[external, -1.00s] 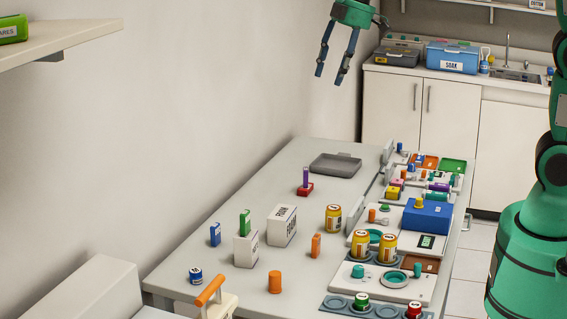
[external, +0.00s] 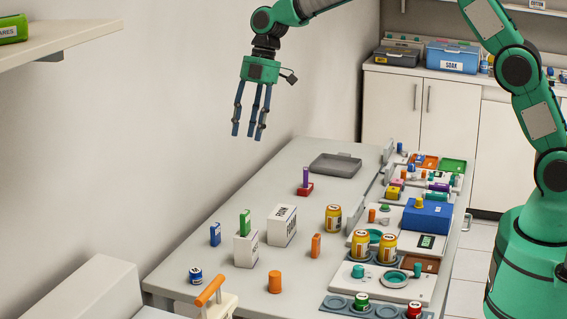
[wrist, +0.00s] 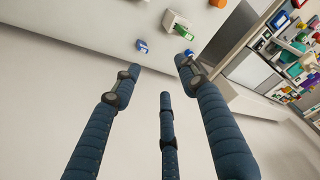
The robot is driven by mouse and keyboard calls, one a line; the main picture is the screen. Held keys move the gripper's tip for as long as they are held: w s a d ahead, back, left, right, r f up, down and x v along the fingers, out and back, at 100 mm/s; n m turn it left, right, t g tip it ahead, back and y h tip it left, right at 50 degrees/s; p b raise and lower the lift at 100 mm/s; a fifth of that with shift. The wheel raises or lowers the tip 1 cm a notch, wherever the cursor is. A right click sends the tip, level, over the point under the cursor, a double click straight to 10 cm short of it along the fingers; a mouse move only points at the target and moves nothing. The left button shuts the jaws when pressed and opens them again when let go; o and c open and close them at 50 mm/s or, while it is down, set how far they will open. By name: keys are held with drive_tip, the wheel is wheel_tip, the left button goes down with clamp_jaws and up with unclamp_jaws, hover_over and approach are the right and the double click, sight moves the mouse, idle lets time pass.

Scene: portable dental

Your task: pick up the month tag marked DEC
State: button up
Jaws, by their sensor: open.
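Small upright tags stand at the table's left and middle: a blue tag (external: 215,234), a green tag (external: 244,222) at a white box, and an orange tag (external: 316,246). Their lettering is too small to read, so I cannot tell which is marked DEC. The blue tag (wrist: 142,46) and green tag (wrist: 184,33) also show in the wrist view, beyond my fingertips. My gripper (external: 249,133) is open and empty, fingers pointing down, high above the tags and apart from them. Its spread fingers (wrist: 161,76) fill the lower wrist view.
White boxes (external: 282,226) stand mid-table (external: 270,185). Yellow jars (external: 333,218), an orange cylinder (external: 275,282) and a blue-lidded jar (external: 196,276) stand around them. Crowded trays and a blue box (external: 427,217) line the right side. The wall is at left; the back-left table is mostly clear.

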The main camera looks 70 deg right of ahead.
sight(214, 224)
drive_tip(key=w+f+n, duration=0.1)
drive_tip(key=w+f, duration=0.3)
drive_tip(key=f, duration=0.3)
drive_tip(key=w+f+n+y, duration=0.1)
drive_tip(key=w+f+n, duration=0.1)
drive_tip(key=w+f, duration=0.3)
wheel_tip(214, 224, down, 4)
drive_tip(key=shift+a+r+g+b, duration=0.2)
drive_tip(key=shift+g+b, duration=0.15)
drive_tip(key=shift+g, duration=0.05)
drive_tip(key=shift+b+x, duration=0.75)
drive_tip(key=shift+x, duration=3.55)
drive_tip(key=shift+b+x, duration=0.7)
drive_tip(key=shift+x, duration=1.9)
drive_tip(key=shift+c, duration=0.3)
clamp_jaws()
